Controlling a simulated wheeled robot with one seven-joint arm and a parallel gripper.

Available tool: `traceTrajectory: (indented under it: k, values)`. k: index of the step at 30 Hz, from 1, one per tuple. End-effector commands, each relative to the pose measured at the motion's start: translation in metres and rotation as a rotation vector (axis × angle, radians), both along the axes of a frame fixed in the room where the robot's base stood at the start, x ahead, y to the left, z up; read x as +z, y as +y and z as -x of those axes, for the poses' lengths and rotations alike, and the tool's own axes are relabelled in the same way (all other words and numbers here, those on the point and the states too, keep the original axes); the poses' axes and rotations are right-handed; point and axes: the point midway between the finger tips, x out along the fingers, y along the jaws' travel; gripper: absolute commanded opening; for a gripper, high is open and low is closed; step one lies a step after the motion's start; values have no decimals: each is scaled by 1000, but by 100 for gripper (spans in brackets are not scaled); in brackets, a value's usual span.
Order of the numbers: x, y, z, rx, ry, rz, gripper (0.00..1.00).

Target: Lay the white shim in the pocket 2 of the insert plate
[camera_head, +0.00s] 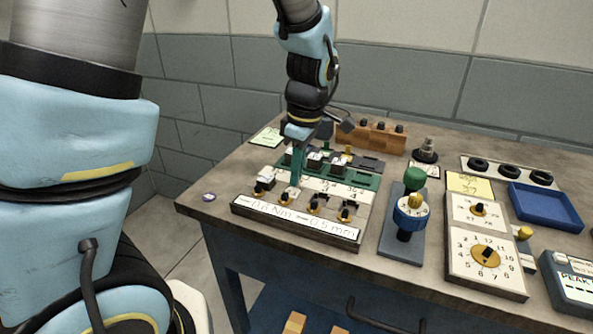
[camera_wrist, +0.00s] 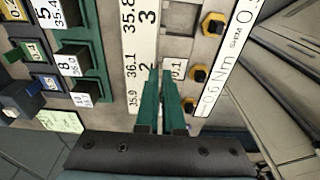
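The insert plate (camera_wrist: 213,47) lies in the fixture on the bench. Its white number strip (camera_wrist: 140,45) shows a 3, and a partly covered 2 beside my fingertips. A small white piece marked 0.1, which looks like the white shim (camera_wrist: 178,68), is at the pocket row level with the 2. It touches or overlaps my right finger in the picture. My gripper (camera_wrist: 160,74) points down at the plate with its green fingers close together and a narrow gap between them. Whether they grip the shim is hidden. In the head view my gripper (camera_head: 297,178) is over the strip.
A green rack (camera_wrist: 92,50) with labelled blocks stands beside the plate. A blue dial gauge (camera_head: 411,215), a dial box (camera_head: 485,251) and a blue tray (camera_head: 543,207) stand to the right. The bench's left corner is mostly free.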

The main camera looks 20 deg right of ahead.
Motion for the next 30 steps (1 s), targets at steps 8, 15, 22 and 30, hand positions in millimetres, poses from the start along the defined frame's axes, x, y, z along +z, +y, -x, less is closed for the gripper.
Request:
traceTrajectory:
  k: [8, 15, 22, 30]
  values:
    - [-6, 0, 0, 0, 0, 0, 0]
    - [-10, 0, 0, 0, 0, 0, 0]
    - [-10, 0, 0, 0, -1, 1, 27]
    - [-10, 0, 0, 0, -1, 1, 40]
